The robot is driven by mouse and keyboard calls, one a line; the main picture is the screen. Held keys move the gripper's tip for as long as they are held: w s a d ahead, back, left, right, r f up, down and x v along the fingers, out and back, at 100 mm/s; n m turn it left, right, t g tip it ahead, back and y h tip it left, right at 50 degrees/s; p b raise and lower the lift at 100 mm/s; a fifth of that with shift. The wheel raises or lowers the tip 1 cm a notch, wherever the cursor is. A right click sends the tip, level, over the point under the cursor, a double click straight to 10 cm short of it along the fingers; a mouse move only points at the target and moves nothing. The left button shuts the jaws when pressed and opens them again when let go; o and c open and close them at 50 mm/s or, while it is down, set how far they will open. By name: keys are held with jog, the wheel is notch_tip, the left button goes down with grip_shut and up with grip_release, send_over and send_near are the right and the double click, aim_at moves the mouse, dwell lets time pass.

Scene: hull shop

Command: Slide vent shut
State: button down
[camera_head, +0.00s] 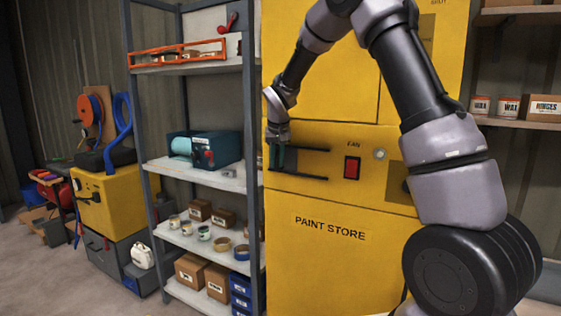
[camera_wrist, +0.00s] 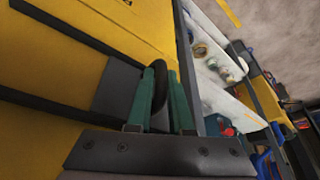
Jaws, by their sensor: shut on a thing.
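The vent (camera_head: 308,165) is on the front of the yellow paint store cabinet (camera_head: 335,265), between two dark horizontal rails. My gripper (camera_head: 277,157) is at the left end of these rails. In the wrist view my gripper's green fingers (camera_wrist: 162,80) are shut on a dark, rounded handle (camera_wrist: 160,92). A grey plate (camera_wrist: 114,88) lies beside the fingers, between the rails, against the yellow panel. In the head view the handle is hidden by my gripper, and how far the vent is open is hard to tell.
A red switch (camera_head: 352,167) marked FAN and a round pale dial (camera_head: 380,154) sit right of the rails. A grey shelf unit (camera_head: 250,130) stands close on the left. Another shelf (camera_head: 520,123) holds tins on the right.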

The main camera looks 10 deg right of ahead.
jog(key=c, duration=0.8)
grip_release()
jog(key=shift+w+a+r, duration=0.1)
jog(key=shift+w+a, duration=0.1)
jog(key=shift+a, duration=0.2)
jog(key=shift+c, duration=0.2)
jog(key=shift+d, duration=0.1)
jog(key=shift+s+r, duration=0.1)
jog(key=shift+r, duration=0.1)
jog(key=v, duration=1)
jog(key=shift+s+r, duration=0.1)
jog(key=shift+s, duration=0.05)
